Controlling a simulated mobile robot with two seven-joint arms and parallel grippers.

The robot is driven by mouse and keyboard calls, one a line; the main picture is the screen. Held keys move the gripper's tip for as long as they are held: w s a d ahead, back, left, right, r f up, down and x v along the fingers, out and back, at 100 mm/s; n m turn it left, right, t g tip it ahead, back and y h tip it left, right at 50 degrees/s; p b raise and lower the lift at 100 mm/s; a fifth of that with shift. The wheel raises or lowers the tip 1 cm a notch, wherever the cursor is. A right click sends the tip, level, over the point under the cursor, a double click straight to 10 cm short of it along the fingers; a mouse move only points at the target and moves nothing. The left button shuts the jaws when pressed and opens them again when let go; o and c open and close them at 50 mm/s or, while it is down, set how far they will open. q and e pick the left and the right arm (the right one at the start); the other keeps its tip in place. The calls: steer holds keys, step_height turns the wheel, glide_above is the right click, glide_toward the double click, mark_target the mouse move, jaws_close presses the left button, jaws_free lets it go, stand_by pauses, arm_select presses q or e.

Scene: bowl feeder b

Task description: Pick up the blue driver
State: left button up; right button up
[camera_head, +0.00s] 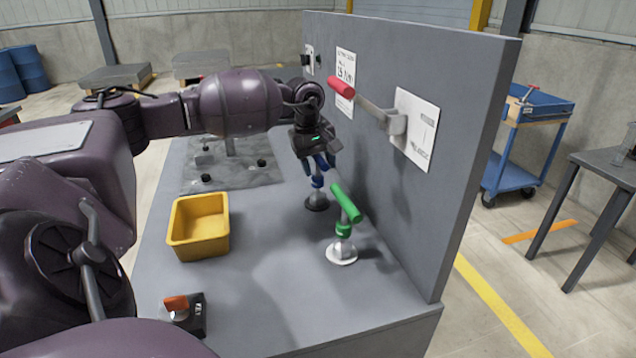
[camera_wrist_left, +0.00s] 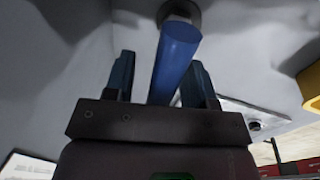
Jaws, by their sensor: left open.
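The blue driver (camera_wrist_left: 176,60) shows in the left wrist view as a blue handle passing between the two fingers of my left gripper (camera_wrist_left: 160,80). The fingers stand apart on either side of it, with a gap showing on the left side. In the head view my left gripper (camera_head: 317,158) is at the blue driver (camera_head: 318,181), which stands on a dark round base on the bench; its upper part is hidden by the gripper. A green-handled driver (camera_head: 346,203) stands nearer on a pale round base. My right gripper is not in view.
A grey upright panel (camera_head: 450,190) rises right behind the drivers. A red-handled lever (camera_head: 342,87) sticks out from it above the gripper. A yellow bin (camera_head: 200,245) and a switch box (camera_head: 195,315) are on the bench (camera_head: 280,320). The bench's front middle is clear.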

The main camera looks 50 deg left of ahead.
arm_select(q)
jaws_close()
steer(key=shift+r, duration=0.1)
